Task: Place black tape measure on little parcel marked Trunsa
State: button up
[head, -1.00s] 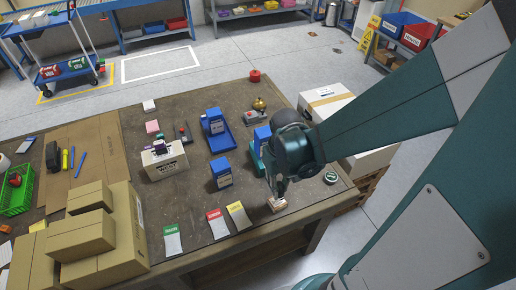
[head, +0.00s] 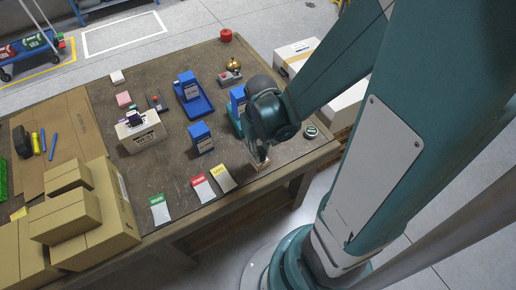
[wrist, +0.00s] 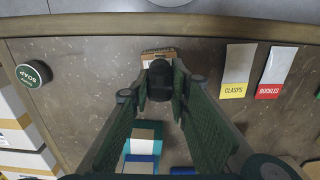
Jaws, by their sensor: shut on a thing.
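A black rounded thing, which looks like the black tape measure (wrist: 160,78), is between the fingers of my gripper (wrist: 161,90) in the wrist view. My gripper is shut on it. In the head view my gripper (head: 263,158) points down near the table's front edge, and the tape measure cannot be made out there. A little brown parcel (wrist: 157,53) lies just beyond the tape measure in the wrist view, partly hidden by it. The parcel also shows under the gripper in the head view (head: 259,166). Its marking cannot be read, and I cannot tell whether the tape measure touches it.
Yellow (head: 222,178) and red (head: 206,189) label cards lie left of the parcel. A round green-and-black tin (head: 311,131) is to its right. Blue boxes (head: 201,138) stand behind. The table edge (wrist: 95,26) is close past the parcel. Cardboard boxes (head: 110,222) fill the left front.

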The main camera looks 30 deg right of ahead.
jog(key=shift+f, duration=0.4)
jog(key=shift+f, duration=0.1)
jog(key=o, duration=1)
jog(key=shift+r+p, duration=1.5)
jog(key=shift+r, duration=4.65)
notch_tip(320, 180, up, 16)
jog(key=r+t, duration=0.1)
jog(key=t, duration=0.6)
send_over(260, 150)
jog(key=a, duration=0.6)
jog(key=shift+s+d+f, duration=0.15)
jog(key=shift+d+f, duration=0.1)
